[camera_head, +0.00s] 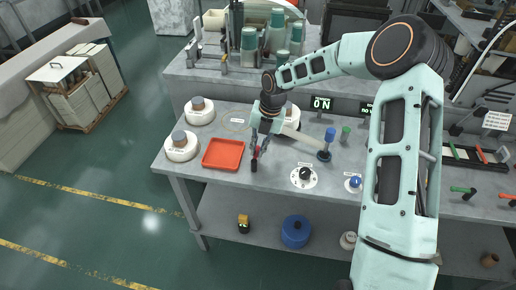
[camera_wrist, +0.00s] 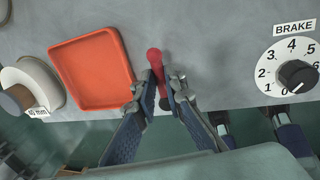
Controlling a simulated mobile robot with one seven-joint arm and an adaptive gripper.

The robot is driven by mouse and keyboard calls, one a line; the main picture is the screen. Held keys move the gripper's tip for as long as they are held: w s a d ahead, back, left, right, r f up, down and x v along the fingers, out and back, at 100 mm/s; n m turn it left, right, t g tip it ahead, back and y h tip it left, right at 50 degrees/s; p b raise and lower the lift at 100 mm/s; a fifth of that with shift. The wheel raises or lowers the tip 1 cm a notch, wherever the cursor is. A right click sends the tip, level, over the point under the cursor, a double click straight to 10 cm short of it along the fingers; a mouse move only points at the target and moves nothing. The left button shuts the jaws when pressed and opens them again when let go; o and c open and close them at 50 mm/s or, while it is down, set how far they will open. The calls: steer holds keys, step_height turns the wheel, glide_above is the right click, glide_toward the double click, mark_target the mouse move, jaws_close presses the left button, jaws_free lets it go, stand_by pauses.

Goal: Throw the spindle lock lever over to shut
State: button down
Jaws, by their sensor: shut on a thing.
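The spindle lock lever shows in the wrist view as a red handle (camera_wrist: 154,62) with a rounded end, pointing away from the bench's front edge. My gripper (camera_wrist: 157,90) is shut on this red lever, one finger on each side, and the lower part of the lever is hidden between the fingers. In the head view my gripper (camera_head: 261,148) reaches down to the bench's front, right of the orange tray. Only a little red shows there between the fingers, so the lever's angle is hard to tell.
An orange tray (camera_wrist: 93,72) lies close left of the lever. A BRAKE dial (camera_wrist: 297,77) is on the right; it also shows in the head view (camera_head: 304,178). White round parts with grey tops (camera_head: 182,147) stand left of the tray. A blue-topped post (camera_head: 329,137) stands behind the dial.

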steer(key=c, duration=2)
jaws_free()
steer(key=r, duration=0.4)
steer(key=d+r, duration=0.1)
steer(key=r, duration=0.3)
steer(key=d+r, duration=0.1)
steer(key=r, duration=0.2)
steer(key=shift+s+d+r, duration=0.15)
steer(key=shift+s+r, duration=0.05)
steer(key=shift+r, duration=0.2)
